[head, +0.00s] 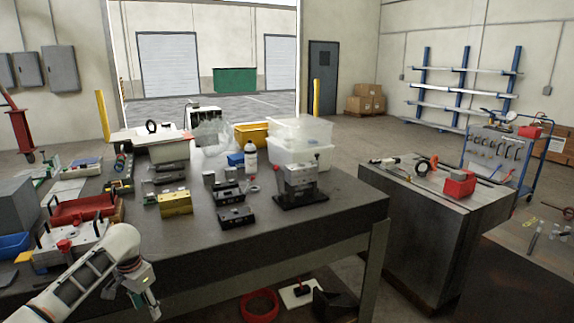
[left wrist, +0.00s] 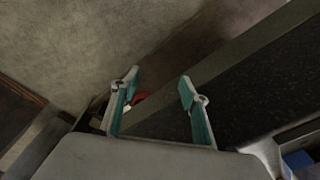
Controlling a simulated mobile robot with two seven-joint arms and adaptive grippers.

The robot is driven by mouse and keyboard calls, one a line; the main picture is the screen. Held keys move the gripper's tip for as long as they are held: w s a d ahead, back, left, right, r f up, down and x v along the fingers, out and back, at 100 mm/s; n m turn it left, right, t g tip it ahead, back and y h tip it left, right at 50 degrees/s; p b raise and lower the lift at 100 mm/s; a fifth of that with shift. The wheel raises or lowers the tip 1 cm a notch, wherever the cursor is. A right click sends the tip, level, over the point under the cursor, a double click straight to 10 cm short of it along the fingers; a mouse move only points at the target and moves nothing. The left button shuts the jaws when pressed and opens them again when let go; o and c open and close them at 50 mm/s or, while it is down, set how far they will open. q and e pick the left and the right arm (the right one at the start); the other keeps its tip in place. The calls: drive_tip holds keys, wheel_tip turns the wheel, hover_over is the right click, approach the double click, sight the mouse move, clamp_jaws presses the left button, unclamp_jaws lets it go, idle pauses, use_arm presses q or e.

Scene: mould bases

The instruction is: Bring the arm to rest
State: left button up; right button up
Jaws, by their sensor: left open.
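My left arm comes in from the lower left in the head view, and its gripper (head: 149,297) hangs off the near edge of the dark workbench (head: 290,235). In the left wrist view the left gripper (left wrist: 160,90) has its two teal-lined fingers spread apart. Nothing is between the fingertips; the bench edge and floor show beyond them. My right gripper is in neither view.
Mould blocks, including a brass one (head: 175,203), stand on the bench, with a red tray (head: 85,210) at left and clear bins (head: 300,146) at the back. A red ring (head: 259,306) lies below. A second bench (head: 435,195) stands at right.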

use_arm(q)
drive_tip(key=s+d+f+m+t+h, duration=0.1)
drive_tip(key=s+d+f+t, duration=0.1)
drive_tip(key=s+d+f, duration=0.65)
drive_tip(key=s+d+f+t+h, duration=0.15)
drive_tip(key=s+d+f, duration=0.35)
drive_tip(key=d+f, duration=0.7)
drive_tip(key=s+d+r+t, duration=0.2)
drive_tip(key=s, duration=0.6)
drive_tip(key=s+d+r+t, duration=0.2)
drive_tip(key=s+r+t, duration=0.1)
drive_tip(key=s, duration=0.5)
drive_tip(key=shift+s+n+t, duration=0.35)
drive_tip(key=shift+n, duration=0.05)
